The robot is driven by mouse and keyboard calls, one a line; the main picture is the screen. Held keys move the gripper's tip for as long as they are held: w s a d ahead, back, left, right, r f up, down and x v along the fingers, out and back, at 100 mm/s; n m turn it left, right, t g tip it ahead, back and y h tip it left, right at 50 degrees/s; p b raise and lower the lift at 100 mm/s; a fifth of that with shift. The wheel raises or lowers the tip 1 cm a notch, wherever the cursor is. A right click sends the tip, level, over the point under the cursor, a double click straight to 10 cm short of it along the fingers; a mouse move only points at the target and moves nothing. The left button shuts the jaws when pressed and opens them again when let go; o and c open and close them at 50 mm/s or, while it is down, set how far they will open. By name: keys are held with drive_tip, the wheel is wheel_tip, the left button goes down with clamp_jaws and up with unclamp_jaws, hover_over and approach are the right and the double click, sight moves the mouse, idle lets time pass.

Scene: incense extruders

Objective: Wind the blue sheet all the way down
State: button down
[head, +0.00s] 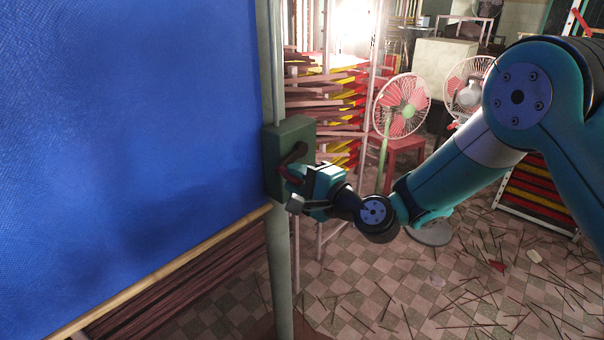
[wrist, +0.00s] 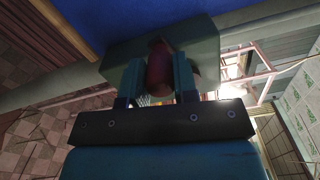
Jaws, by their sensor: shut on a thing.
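The blue sheet (head: 130,120) hangs at the left in the head view, with a pale wooden bar (head: 165,270) along its slanting lower edge. Under the bar there is an open gap. A green winder box (head: 292,135) is fixed to the upright post at the sheet's right edge. A dark red crank handle (head: 291,172) sticks out from the box. My gripper (head: 294,187) is at the handle. In the wrist view my gripper (wrist: 160,80) has its two fingers on either side of the reddish handle grip (wrist: 159,68), shut on it. The box (wrist: 120,48) is right behind it.
A grey-green post (head: 279,260) carries the box. Racks with red and yellow trays (head: 340,100) stand behind it. A fan (head: 402,105) and a red stool (head: 410,146) are farther back. Thin sticks lie scattered over the checkered floor (head: 440,290).

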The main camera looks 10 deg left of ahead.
drive_tip(key=r+m+p, duration=0.2)
drive_tip(key=shift+s+a+r+m+p, duration=0.2)
drive_tip(key=shift+m+p, duration=0.1)
drive_tip(key=shift+p, duration=0.05)
drive_tip(key=m+p, duration=0.1)
drive_tip(key=r+m+p, duration=0.1)
drive_tip(key=shift+w+d+r+m+p, duration=0.1)
drive_tip(key=shift+r+m+p, duration=0.2)
drive_tip(key=shift+m+p, duration=0.1)
drive_tip(key=shift+w+d+r+m+p, duration=0.15)
drive_tip(key=shift+r+m+p, duration=0.15)
drive_tip(key=shift+m+p, duration=0.3)
drive_tip(key=shift+w+d+r+m+p, duration=0.1)
drive_tip(key=shift+r+m+p, duration=0.2)
drive_tip(key=shift+m+p, duration=0.25)
drive_tip(key=shift+w+d+r+m+p, duration=0.1)
drive_tip(key=shift+w+r+m+p, duration=0.1)
drive_tip(key=shift+m+p, duration=0.4)
drive_tip(key=shift+w+d+r+m+p, duration=0.1)
drive_tip(key=shift+r+m+p, duration=0.1)
drive_tip(key=shift+m+p, duration=0.4)
drive_tip(key=c, duration=0.9)
unclamp_jaws()
